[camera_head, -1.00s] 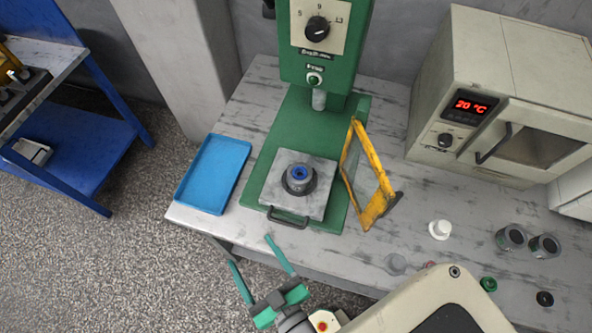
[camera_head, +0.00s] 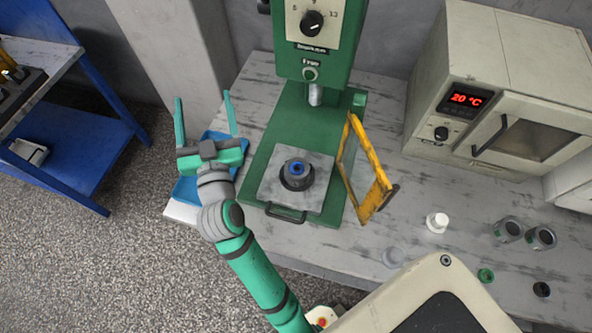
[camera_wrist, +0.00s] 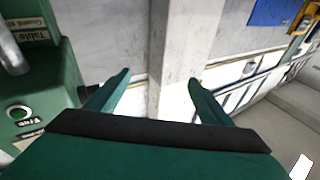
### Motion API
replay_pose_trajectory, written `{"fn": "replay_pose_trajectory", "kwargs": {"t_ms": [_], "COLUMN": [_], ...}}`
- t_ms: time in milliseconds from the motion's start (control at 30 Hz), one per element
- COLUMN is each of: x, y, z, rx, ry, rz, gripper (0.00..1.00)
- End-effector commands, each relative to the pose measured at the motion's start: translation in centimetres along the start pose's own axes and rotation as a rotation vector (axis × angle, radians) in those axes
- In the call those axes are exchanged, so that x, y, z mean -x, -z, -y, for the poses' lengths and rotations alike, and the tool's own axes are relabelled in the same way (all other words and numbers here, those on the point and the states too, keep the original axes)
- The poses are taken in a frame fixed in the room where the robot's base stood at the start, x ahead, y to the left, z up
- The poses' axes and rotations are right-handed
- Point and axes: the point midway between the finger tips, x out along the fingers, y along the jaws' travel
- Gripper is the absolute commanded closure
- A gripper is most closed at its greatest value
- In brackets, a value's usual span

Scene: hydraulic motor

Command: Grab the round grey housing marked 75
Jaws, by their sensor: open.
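Two round grey housings, one (camera_head: 508,230) left of the other (camera_head: 540,238), stand on the right part of the table in the head view. A grey round part with a blue centre (camera_head: 297,174) sits on the press plate. No 75 marking is legible on any of them at this size. My gripper (camera_head: 203,97) is open and empty, its fingers pointing up in the picture above the blue tray, left of the press. It is far from the two housings. The wrist view shows its spread fingers (camera_wrist: 160,77) with nothing between them and no housing.
The green press (camera_head: 320,40) stands at the middle with a yellow-framed guard (camera_head: 372,180) beside it. A blue tray (camera_head: 184,190) is partly hidden by my gripper. An oven (camera_head: 490,85) stands behind the housings. A white part (camera_head: 437,222) and small rings lie nearby.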

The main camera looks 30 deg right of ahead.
Motion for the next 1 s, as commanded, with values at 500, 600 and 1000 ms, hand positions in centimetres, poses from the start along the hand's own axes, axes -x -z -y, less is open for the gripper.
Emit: {"fn": "replay_pose_trajectory", "kwargs": {"t_ms": [500, 600, 1000], "x": [-7.6, -8.0, -7.8], "y": [7.9, 8.0, 5.9], "z": [-9.2, -10.1, -11.1], "rx": [-0.527, -0.637, -1.101], "ry": [-0.427, -0.484, -0.681], "rz": [0.046, 0.078, 0.267], "gripper": [0.26, 0.26, 0.26]}}
